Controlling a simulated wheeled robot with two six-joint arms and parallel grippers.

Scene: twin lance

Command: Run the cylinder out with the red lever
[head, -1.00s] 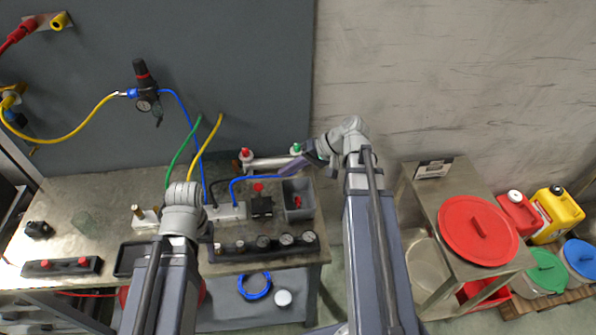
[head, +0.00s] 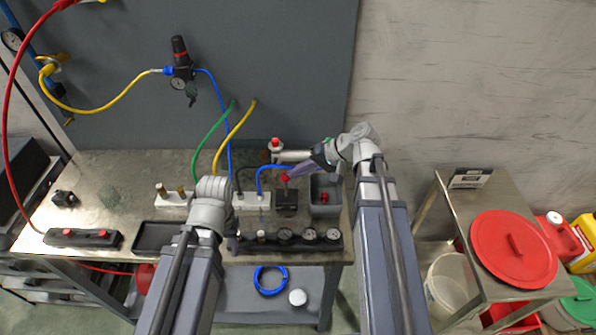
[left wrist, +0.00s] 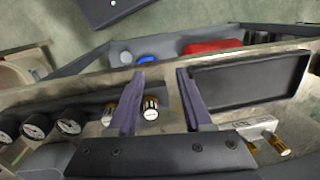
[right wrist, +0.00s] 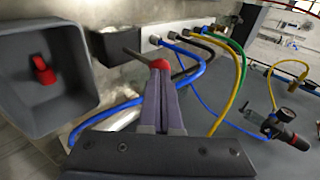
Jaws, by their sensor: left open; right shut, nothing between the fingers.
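The red lever is a red knob (head: 284,178) on a stem that rises from a black valve block (head: 287,200). In the right wrist view the knob (right wrist: 160,65) sits right at the fingertips. My right gripper (head: 294,175) is shut and empty, with its tips at the knob; I cannot tell whether they touch. The cylinder (head: 292,156) lies at the back of the bench with a red-capped fitting (head: 275,143) at its left end; my right wrist hides its right part. My left gripper (left wrist: 157,95) is open and empty above the front gauge strip, near a brass-and-white fitting (left wrist: 150,108).
A grey bin (head: 326,190) with a red piece inside stands right of the valve block. Blue, green and yellow hoses run behind it from a white manifold (head: 250,200). The gauge strip (head: 290,240) lies along the front. A black tray (head: 160,236) lies at left.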

